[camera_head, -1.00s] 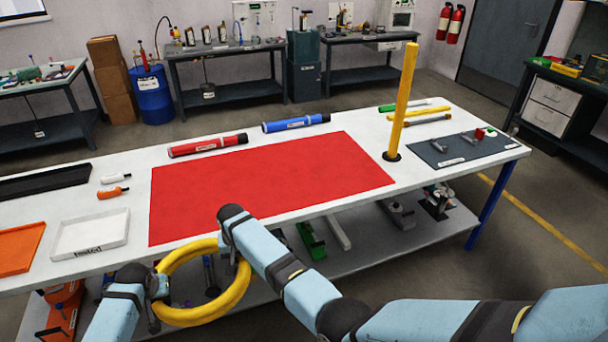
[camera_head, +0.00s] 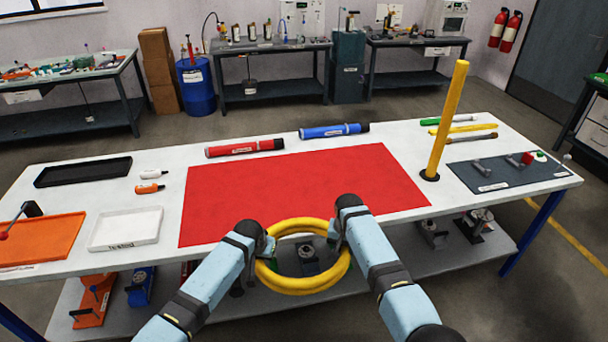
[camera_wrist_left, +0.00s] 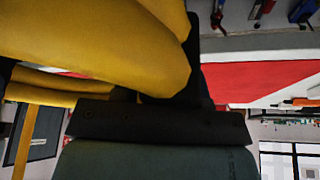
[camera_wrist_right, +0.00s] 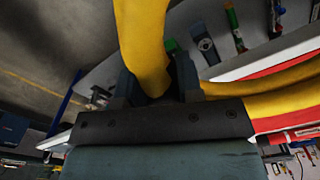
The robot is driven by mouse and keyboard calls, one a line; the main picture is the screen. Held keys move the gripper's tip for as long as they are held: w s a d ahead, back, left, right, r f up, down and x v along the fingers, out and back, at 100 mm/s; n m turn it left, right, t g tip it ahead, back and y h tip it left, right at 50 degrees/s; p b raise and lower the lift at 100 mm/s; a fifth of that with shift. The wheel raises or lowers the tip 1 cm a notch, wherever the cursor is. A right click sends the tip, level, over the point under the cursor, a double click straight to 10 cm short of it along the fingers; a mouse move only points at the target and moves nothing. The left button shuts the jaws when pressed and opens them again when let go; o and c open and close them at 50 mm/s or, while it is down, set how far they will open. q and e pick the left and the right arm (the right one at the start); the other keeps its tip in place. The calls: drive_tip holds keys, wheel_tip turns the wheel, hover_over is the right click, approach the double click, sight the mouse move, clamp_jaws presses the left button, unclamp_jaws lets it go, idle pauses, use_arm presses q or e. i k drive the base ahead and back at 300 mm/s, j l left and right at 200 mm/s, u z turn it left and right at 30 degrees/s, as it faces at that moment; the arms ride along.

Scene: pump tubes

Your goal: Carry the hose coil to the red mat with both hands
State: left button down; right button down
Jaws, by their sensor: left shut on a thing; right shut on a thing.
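The yellow hose coil (camera_head: 304,285) is held between my two grippers, in front of the near edge of the table in the head view. My left gripper (camera_head: 262,249) is shut on its left side, and my right gripper (camera_head: 336,241) is shut on its right side. The coil also fills much of the left wrist view (camera_wrist_left: 110,45) and shows in the right wrist view (camera_wrist_right: 143,45). The fingertips are partly hidden by the coil and wrists. The red mat (camera_head: 300,190) lies flat and bare on the white table, just beyond the coil.
A red tube (camera_head: 245,148) and a blue tube (camera_head: 333,131) lie behind the mat. A yellow post (camera_head: 447,120) stands upright to its right. A white tray (camera_head: 125,229), an orange tray (camera_head: 40,240) and a black tray (camera_head: 83,172) are to its left. A lower shelf (camera_head: 400,262) holds parts.

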sight(301, 184)
drive_tip(key=i, duration=1.35)
